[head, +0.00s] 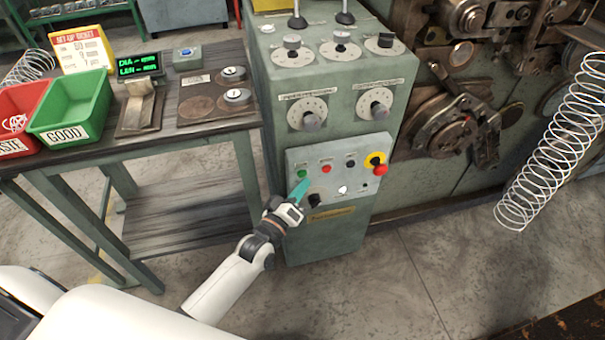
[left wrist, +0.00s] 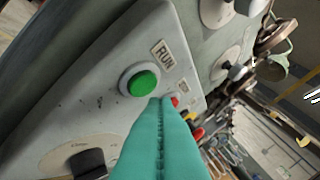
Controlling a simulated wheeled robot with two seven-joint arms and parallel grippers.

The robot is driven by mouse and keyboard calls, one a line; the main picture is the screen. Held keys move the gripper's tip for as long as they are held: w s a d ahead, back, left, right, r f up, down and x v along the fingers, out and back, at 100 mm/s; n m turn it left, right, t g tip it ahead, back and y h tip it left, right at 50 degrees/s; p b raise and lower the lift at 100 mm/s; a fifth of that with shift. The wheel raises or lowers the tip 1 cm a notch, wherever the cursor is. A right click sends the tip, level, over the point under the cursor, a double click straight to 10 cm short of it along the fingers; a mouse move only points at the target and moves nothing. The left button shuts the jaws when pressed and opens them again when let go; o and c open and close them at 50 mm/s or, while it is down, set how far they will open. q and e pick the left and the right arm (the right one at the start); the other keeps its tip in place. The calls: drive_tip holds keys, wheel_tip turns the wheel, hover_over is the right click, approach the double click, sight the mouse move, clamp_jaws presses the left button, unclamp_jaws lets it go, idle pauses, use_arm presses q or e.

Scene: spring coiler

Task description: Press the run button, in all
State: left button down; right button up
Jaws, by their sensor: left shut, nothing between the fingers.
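The green run button (head: 302,174) sits at the upper left of the light grey control panel (head: 330,203) on the green machine cabinet. In the left wrist view the run button (left wrist: 144,83) is round, in a pale collar, beside a RUN label (left wrist: 162,53). My left gripper (head: 304,183) is shut and empty, its teal fingers pointing up at the panel just below the button. In the left wrist view the fingertips (left wrist: 172,100) appear just right of and below the button; I cannot tell whether they touch the panel. My right gripper is not in view.
A red button (head: 326,168), a black button (head: 350,160), a red emergency stop on yellow (head: 377,165) and a black knob (head: 314,200) share the panel. A bench with a green GOOD bin (head: 72,108) stands left. A large spring (head: 555,150) hangs right.

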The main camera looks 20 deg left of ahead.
use_arm(q)
drive_tip(key=shift+w+a, duration=0.1)
drive_tip(key=shift+w+a, duration=0.1)
drive_tip(key=shift+w, duration=0.15)
drive_tip(key=shift+w+a, duration=0.25)
drive_tip(key=shift+w, duration=0.05)
idle(0.8)
drive_tip(key=shift+s, duration=0.1)
drive_tip(key=shift+s+d+p, duration=0.35)
drive_tip(key=shift+s+d, duration=0.1)
drive_tip(key=shift+s, duration=0.15)
drive_tip(key=s+d+p, duration=0.1)
drive_tip(key=s, duration=0.1)
drive_tip(key=s+d+p, duration=0.1)
drive_tip(key=s, duration=0.1)
drive_tip(key=shift+d, duration=0.4)
